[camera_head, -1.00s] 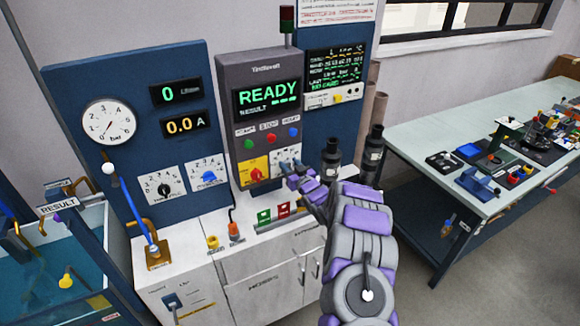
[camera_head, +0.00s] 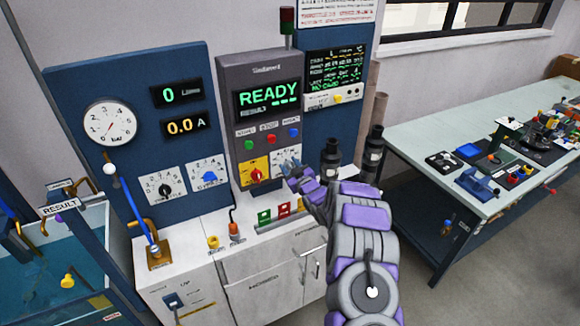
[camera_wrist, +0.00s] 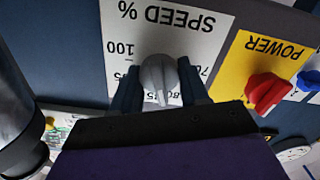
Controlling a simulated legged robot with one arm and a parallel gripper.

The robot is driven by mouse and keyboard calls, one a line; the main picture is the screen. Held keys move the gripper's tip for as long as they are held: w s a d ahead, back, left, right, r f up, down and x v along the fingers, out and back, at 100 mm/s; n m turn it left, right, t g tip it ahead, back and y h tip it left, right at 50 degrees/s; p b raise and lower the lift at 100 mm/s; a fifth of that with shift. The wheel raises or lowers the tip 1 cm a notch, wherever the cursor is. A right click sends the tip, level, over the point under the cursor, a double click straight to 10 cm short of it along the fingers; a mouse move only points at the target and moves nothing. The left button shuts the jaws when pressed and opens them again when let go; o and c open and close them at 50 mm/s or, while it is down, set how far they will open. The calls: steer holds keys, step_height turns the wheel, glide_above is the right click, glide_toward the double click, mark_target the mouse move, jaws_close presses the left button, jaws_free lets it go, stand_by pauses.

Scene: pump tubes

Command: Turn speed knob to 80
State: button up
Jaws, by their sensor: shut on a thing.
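The grey speed knob (camera_wrist: 158,72) sits on a white plate marked SPEED % (camera_wrist: 200,45), which appears upside down in the wrist view. My gripper (camera_wrist: 160,90) has a dark finger on each side of the knob and is shut on it. The knob's ridge points down in the wrist view, toward partly hidden numbers that look like 80 and 85. Marks 100 and 70 show to either side. In the head view, my gripper (camera_head: 291,168) is at the speed plate (camera_head: 283,158) and hides the knob.
The red POWER knob (camera_wrist: 266,92) on its yellow plate is close beside the speed plate. The display (camera_head: 267,95) reads READY. Other panel displays show 0 and 0.0 A. Black cylinders (camera_head: 331,158) stand right of the panel. A cluttered workbench (camera_head: 440,135) is farther right.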

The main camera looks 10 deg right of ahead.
steer(key=shift+f+n, duration=0.1)
steer(key=shift+n, duration=0.7)
steer(key=o, duration=1)
steer(key=shift+o, duration=0.2)
steer(key=shift+s, duration=0.1)
steer(key=p+v, duration=0.1)
steer(key=v, duration=1.6)
